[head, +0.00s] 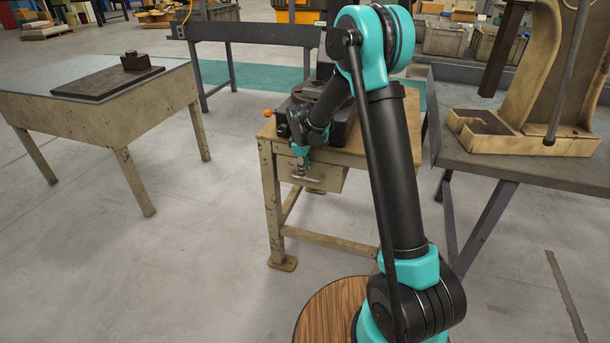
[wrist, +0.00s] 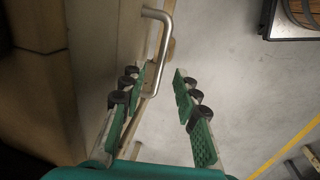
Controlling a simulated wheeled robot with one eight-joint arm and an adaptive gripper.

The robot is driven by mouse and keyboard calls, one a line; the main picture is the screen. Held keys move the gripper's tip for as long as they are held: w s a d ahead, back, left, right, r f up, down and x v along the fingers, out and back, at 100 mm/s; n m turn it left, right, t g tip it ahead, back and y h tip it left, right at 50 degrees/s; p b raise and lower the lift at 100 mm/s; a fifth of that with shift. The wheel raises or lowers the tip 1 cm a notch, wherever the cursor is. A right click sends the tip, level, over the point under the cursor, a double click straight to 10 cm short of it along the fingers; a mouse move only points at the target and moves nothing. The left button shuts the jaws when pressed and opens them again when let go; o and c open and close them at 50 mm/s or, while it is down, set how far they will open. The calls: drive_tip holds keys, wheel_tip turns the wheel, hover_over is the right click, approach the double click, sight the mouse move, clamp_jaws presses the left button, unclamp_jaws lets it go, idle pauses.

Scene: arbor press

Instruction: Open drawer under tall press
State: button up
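A beige wooden bench (head: 330,246) carries a dark press (head: 343,124), largely hidden behind my arm. A drawer (head: 331,179) sits under the bench top and looks shut. My gripper (head: 301,178) is at the drawer front in the head view. In the wrist view my gripper (wrist: 160,70) is open, with its two fingers apart. The handle's near end lies between them, closer to the left finger. I cannot tell whether they touch.
A pale table (head: 110,105) with a dark plate (head: 107,82) stands at the left. A grey bench (head: 560,170) with a tall cream press frame (head: 525,100) stands close on the right. The concrete floor (head: 170,260) in front is clear.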

drive_tip(key=shift+w+d+f, duration=0.1)
drive_tip(key=shift+w+f, duration=0.05)
drive_tip(key=shift+f, duration=0.65)
drive_tip(key=shift+w+f, duration=0.15)
drive_tip(key=shift+f, duration=0.65)
clamp_jaws()
